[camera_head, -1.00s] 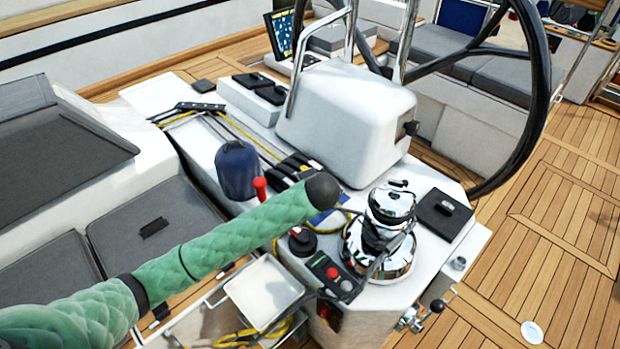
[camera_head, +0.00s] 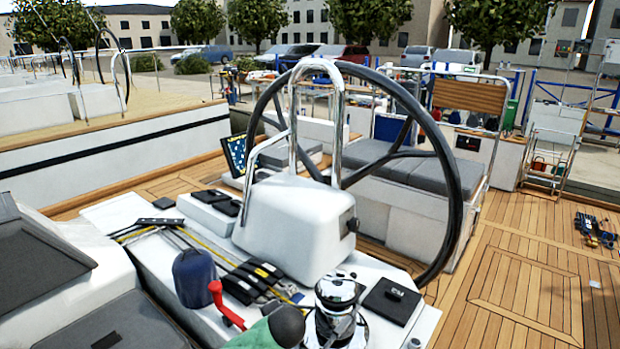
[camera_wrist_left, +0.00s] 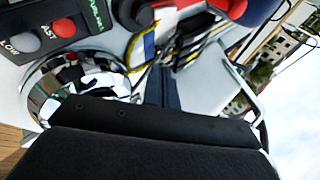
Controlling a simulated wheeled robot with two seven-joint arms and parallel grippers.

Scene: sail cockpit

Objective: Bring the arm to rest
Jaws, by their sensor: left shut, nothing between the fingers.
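My left arm, in a green quilted sleeve (camera_head: 258,338), shows only at the bottom edge of the head view, ending in a dark rounded joint (camera_head: 287,325). It appears in front of the chrome winch (camera_head: 338,306); I cannot tell any gap between them. My left gripper (camera_wrist_left: 150,118) shows in the left wrist view as a black block across the lower part. It is shut and empty. The winch's chrome drum (camera_wrist_left: 75,85) shows just beyond it. My right gripper is not in view.
A red handle (camera_head: 224,305) and a blue-covered winch (camera_head: 193,277) stand left of the arm. The white pedestal (camera_head: 295,225) and black wheel (camera_head: 440,150) rise behind. Red and grey buttons (camera_wrist_left: 63,28) show in the wrist view.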

